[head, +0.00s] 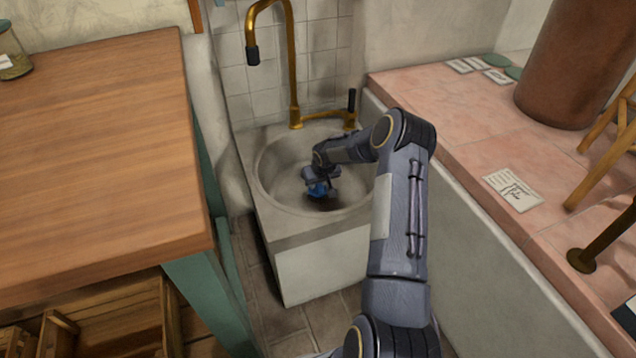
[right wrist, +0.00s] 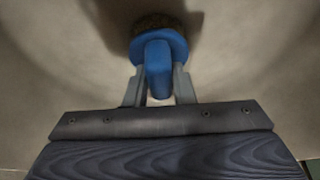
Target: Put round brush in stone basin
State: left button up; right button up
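The round brush (head: 318,189) is blue and is inside the stone basin (head: 262,165), under the faucet. My right gripper (head: 320,178) reaches down into the basin. In the right wrist view the blue brush (right wrist: 158,50) has its handle between the two fingers of my right gripper (right wrist: 158,85), which look closed on it. Its dark bristles point away from the gripper, towards the basin's pale inside. I cannot tell whether the bristles touch the basin floor. My left gripper is not in view.
A brass faucet (head: 292,60) rises behind the basin. A wooden-topped table (head: 95,140) stands at the left. A pink tiled counter (head: 480,155) runs along the right, with a card (head: 513,190) and a large brown cylinder (head: 575,65) on it.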

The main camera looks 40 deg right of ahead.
jog(key=o, duration=0.4)
jog(key=shift+r, duration=0.1)
jog(key=shift+r+p, duration=0.25)
jog(key=shift+p, duration=0.05)
jog(key=s+a+r+p, duration=0.1)
jog(key=s+a+r, duration=0.4)
jog(key=r, duration=0.4)
jog(key=s+a+r+y+p, duration=0.1)
jog(key=s+a+r, duration=0.35)
jog(key=r, duration=0.55)
jog(key=s+a+r+p, duration=0.1)
jog(key=s+a+r, duration=0.4)
jog(key=r, duration=0.4)
jog(key=s+a+r+y, duration=0.1)
jog(key=s+a, duration=0.3)
jog(key=s, duration=0.2)
jog(key=s+a+r+n+y, duration=0.1)
jog(key=s+a, duration=0.4)
jog(key=s, duration=0.2)
jog(key=s+a+n+t+y, duration=0.1)
jog(key=s+a+y, duration=0.1)
jog(key=s+a, duration=0.3)
jog(key=shift+s+r, duration=0.2)
jog(key=shift+s, duration=0.4)
jog(key=shift+s+r, duration=0.2)
jog(key=shift+s, duration=0.35)
